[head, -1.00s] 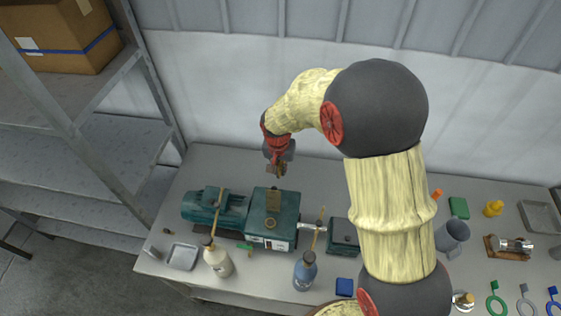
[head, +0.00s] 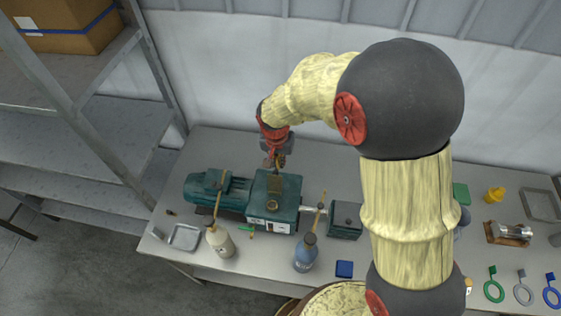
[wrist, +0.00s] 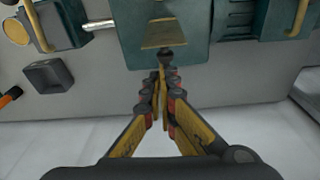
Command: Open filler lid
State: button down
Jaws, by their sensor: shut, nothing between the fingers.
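A green gearbox housing (head: 287,187) stands on the bench, with a brass-coloured plate (head: 276,187), seemingly the filler lid, on its top. A round brass fitting (head: 271,206) sits just in front of the plate in the head view. My gripper (head: 276,162) is behind the housing's back edge, pointing down. In the wrist view the plate (wrist: 163,33) lies just beyond my gripper (wrist: 161,74), whose fingers are together and hold nothing. A small dark knob (wrist: 166,57) shows between plate and fingertips; whether they touch I cannot tell.
A green motor (head: 207,187) adjoins the housing on the left, and a shaft leads right to a smaller green box (head: 345,219). A cream bottle (head: 221,240) and a blue bottle (head: 306,252) stand in front. A metal tray (head: 185,237) lies at front left.

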jog(key=shift+s+r, duration=0.15)
jog(key=shift+s, duration=0.3)
jog(key=shift+r, duration=0.1)
notch_tip(320, 180, up, 12)
jog(key=s, duration=0.1)
jog(key=shift+s+a, duration=0.3)
jog(key=shift+s, duration=0.1)
